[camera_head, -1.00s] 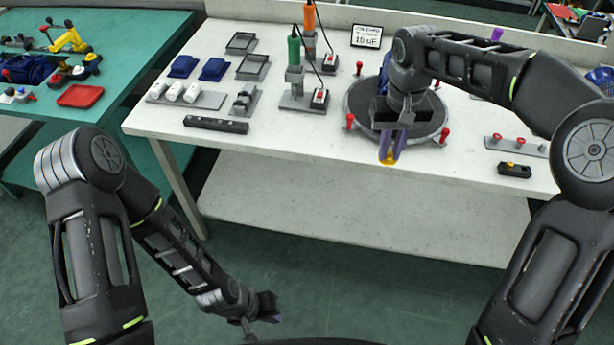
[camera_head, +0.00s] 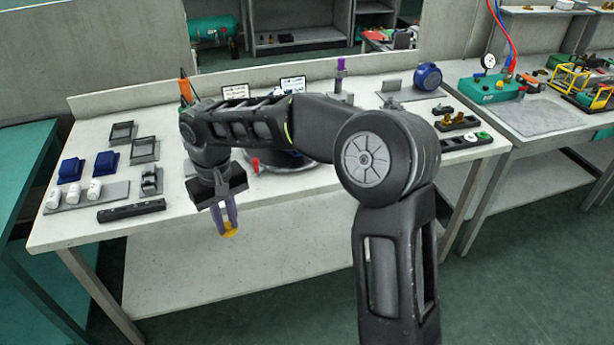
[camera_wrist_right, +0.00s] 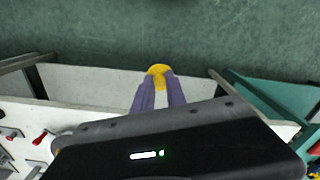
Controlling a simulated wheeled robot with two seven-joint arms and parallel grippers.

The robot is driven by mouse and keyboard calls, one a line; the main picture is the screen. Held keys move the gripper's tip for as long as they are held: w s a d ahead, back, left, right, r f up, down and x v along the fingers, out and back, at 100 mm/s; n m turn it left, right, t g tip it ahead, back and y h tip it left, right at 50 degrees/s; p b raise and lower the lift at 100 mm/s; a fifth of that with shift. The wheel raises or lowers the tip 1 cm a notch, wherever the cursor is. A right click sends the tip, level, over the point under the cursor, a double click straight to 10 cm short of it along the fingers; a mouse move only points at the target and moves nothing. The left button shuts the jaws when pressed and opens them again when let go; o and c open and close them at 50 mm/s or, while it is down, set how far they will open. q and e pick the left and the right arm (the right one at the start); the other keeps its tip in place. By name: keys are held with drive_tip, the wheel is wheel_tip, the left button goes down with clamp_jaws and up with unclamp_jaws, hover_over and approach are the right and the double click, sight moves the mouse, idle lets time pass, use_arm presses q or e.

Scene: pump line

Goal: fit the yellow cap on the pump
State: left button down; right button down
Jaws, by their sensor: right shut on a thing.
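My right gripper (camera_head: 226,222) hangs fingers-down in front of the white table's front edge. Its purple fingers are shut on the yellow cap (camera_head: 230,231), which shows at their tips. The cap also shows in the right wrist view (camera_wrist_right: 158,70), between the fingertips (camera_wrist_right: 158,84). A blue round body (camera_head: 428,76) with a dark end stands at the table's back right; I cannot tell for sure whether it is the pump. My right arm hides most of the round turntable (camera_head: 312,165). My left gripper is out of view.
The white table (camera_head: 90,228) holds blue blocks (camera_head: 107,162), white cylinders (camera_head: 95,190) and a black bar (camera_head: 131,211) at left. Trays with small fittings (camera_head: 455,122) lie at right. A second bench (camera_head: 570,118) with a green unit (camera_head: 492,90) stands farther right.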

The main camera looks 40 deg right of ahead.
drive_tip(key=w+a+f+n+t+y+b, duration=0.1)
drive_tip(key=w+f+n+t+b, duration=0.2)
drive_tip(key=w+f+b, duration=0.35)
drive_tip(key=w+a+f+n+t+y+b, duration=0.1)
drive_tip(key=w+f+n+t+b, duration=0.25)
drive_tip(key=f+b, duration=0.6)
drive_tip(key=s+d+r+m+t+h+b, duration=0.1)
drive_tip(key=d+r+m+t+h+b, duration=0.1)
drive_tip(key=d, duration=0.8)
drive_tip(key=s+d+r+m+t+h+b, duration=0.1)
drive_tip(key=d+r+m+t+h+b, duration=0.2)
drive_tip(key=d, duration=0.7)
drive_tip(key=s+d+r+m+t+h+b, duration=0.1)
drive_tip(key=d+r+t, duration=0.3)
drive_tip(key=d, duration=0.5)
drive_tip(key=shift+d+r+m+t+h+b, duration=0.4)
drive_tip(key=shift+m+t+h+b, duration=0.3)
drive_tip(key=shift+h+b, duration=0.2)
drive_tip(key=shift+w, duration=0.15)
